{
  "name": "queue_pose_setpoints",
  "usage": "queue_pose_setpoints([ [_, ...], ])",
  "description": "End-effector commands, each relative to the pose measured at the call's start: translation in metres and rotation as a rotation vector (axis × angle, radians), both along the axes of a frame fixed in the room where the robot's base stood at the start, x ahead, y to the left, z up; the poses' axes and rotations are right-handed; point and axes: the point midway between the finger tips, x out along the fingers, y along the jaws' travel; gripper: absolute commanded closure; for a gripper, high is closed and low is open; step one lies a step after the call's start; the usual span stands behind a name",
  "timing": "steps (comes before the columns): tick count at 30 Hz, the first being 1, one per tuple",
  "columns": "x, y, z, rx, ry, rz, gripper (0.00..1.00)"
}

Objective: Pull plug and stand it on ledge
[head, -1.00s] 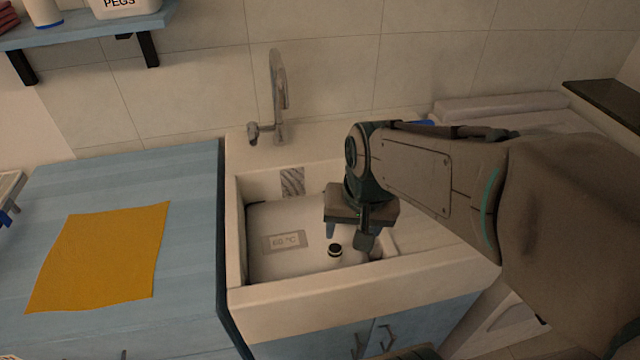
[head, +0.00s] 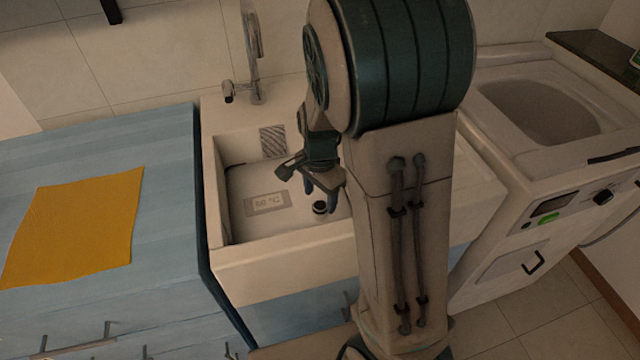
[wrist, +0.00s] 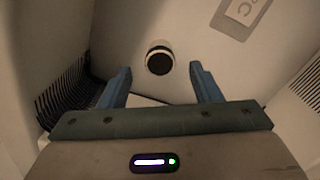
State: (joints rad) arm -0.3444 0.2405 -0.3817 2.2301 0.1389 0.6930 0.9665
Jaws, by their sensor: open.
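The plug (head: 320,208) is a small round piece with a black top and a pale band, seated in the floor of the white sink (head: 290,288). It also shows in the wrist view (wrist: 159,58), just beyond and between my fingertips. My gripper (head: 321,190) is inside the sink, open and empty, its two blue fingers by the plug. In the wrist view my gripper (wrist: 160,82) has its fingers spread wider than the plug, with no contact visible. My arm hides the sink's right part and the ledge there in the head view.
A tap (head: 252,60) stands behind the sink. A "60 °C" label (head: 268,203) is on the sink floor. A blue counter (head: 165,180) with an orange cloth (head: 75,230) is at the left. A white washing machine (head: 550,130) stands at the right. Dark bristles (wrist: 65,95) show at the wrist view's left.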

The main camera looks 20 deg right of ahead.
Motion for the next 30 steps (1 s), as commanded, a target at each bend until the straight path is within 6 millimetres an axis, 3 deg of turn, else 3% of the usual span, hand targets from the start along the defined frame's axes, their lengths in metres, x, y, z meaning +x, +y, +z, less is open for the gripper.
queue_pose_setpoints([
  [1,-0.001,-0.001,-0.014,-0.001,0.005,-0.001,0.42],
  [6,-0.001,-0.001,-0.048,-0.002,0.004,-0.001,0.42],
  [13,-0.001,-0.001,-0.082,-0.001,0.003,0.001,0.42],
  [18,-0.001,0.000,-0.093,0.000,0.001,0.000,0.42],
  [27,0.000,0.000,-0.094,-0.001,0.000,0.001,0.42],
  [28,0.000,0.000,-0.094,-0.001,0.000,0.001,0.45],
  [30,0.000,0.000,-0.094,-0.001,0.000,0.001,0.64],
])
